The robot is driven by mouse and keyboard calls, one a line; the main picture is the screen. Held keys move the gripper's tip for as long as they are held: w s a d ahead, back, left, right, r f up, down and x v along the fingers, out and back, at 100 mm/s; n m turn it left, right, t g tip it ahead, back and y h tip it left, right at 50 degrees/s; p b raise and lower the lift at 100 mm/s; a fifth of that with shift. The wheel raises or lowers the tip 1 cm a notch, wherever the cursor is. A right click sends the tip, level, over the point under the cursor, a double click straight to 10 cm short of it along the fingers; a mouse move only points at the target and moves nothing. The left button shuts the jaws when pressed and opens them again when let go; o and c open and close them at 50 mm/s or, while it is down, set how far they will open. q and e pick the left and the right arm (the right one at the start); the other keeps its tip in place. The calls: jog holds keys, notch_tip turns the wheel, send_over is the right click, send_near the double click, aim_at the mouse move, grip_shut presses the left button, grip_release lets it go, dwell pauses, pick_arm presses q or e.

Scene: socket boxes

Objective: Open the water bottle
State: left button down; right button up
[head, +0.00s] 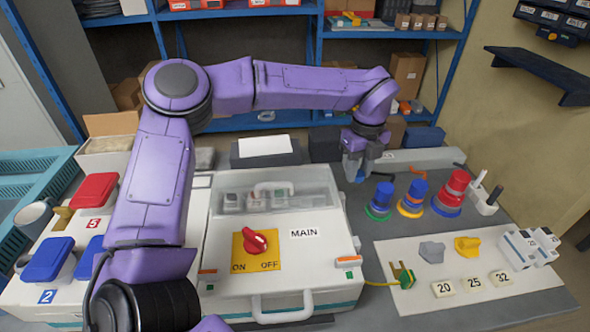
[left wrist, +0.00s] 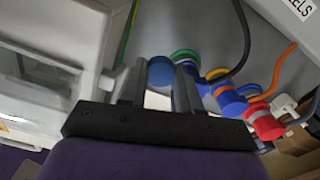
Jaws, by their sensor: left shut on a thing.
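My left gripper (head: 356,170) is at the back of the table, behind the colored plugs, pointing down. In the left wrist view its two fingers (left wrist: 155,85) are closed around a small round blue cap-like thing (left wrist: 161,71). The cap's body below is hidden, so I cannot tell whether it belongs to the water bottle. No whole bottle shows in either view. My right gripper is not in view.
A white board (head: 470,272) lies front right. A lidded socket box (head: 40,290) is at left.

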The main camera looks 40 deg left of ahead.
aim_at(349, 206)
pick_arm(q)
jog(key=shift+a+f+n, duration=0.15)
jog(key=shift+a+n, duration=0.1)
jog(key=shift+n, duration=0.35)
notch_tip(349, 206, down, 10)
jog(key=shift+f+p, duration=0.1)
jog(key=shift+p, duration=0.35)
jog(key=c, duration=0.8)
grip_release()
